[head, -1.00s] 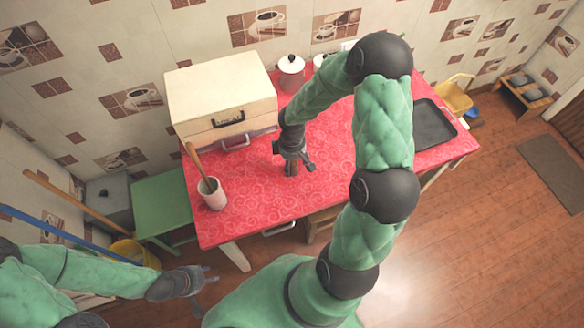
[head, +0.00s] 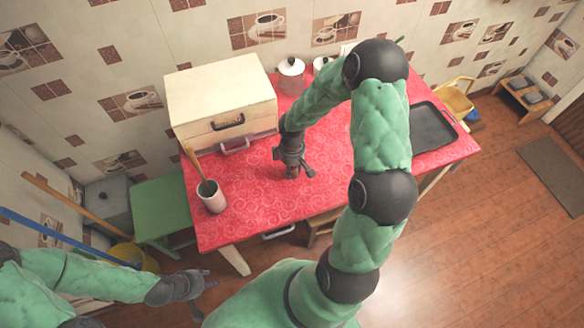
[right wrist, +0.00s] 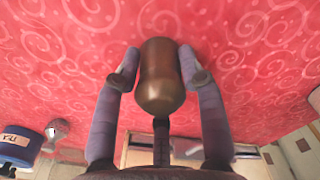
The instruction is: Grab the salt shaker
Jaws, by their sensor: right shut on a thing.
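My right gripper (head: 297,172) is low over the red cloth of the table, right of the cream box. In the right wrist view its two fingers (right wrist: 160,80) are shut on a brown, rounded shaker (right wrist: 161,75), one finger on each side. I take this for the salt shaker; no label shows on it. It appears close to the cloth, but I cannot tell whether it touches. The gripper hides it in the head view. My left gripper (head: 205,283) is open and empty, away from the table at the lower left.
The cream box (head: 222,100) stands behind the gripper. A utensil cup (head: 211,197) is on the left, lidded white canisters (head: 290,76) at the back, and a dark tray (head: 432,127) on the right. A blue labelled container (right wrist: 22,145) shows in the wrist view.

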